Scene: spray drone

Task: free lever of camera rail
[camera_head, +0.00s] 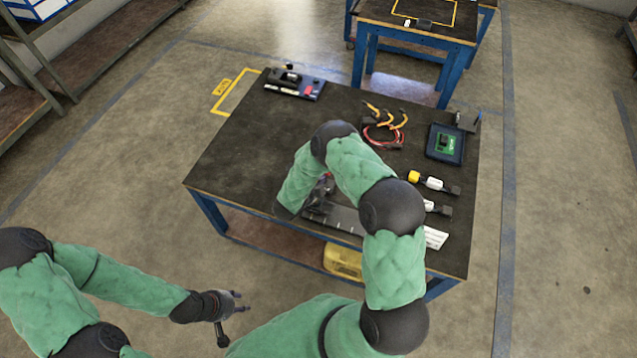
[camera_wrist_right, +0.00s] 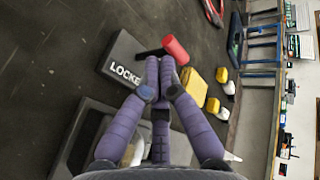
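In the right wrist view, a dark block marked "LOCKE…" (camera_wrist_right: 122,66), its last letters hidden by my fingers, has a black lever with a red cylindrical knob (camera_wrist_right: 176,50) beside it. My right gripper (camera_wrist_right: 160,68) has its purple fingertips close together just below the knob. I see nothing between them; whether they touch the lever is unclear. In the head view my right arm mostly hides this spot; a grey rail-like plate (camera_head: 342,218) shows beside it. My left gripper (camera_head: 238,302) is open and empty, off the table's front left side.
The dark workbench (camera_head: 240,150) carries a device (camera_head: 295,84) at the back left, orange-and-black clips (camera_head: 385,118), a blue-edged box (camera_head: 445,145) and yellow-capped bottles (camera_head: 428,182) on the right. A yellow block (camera_wrist_right: 194,86) stands right of the fingers. The bench's left part is clear.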

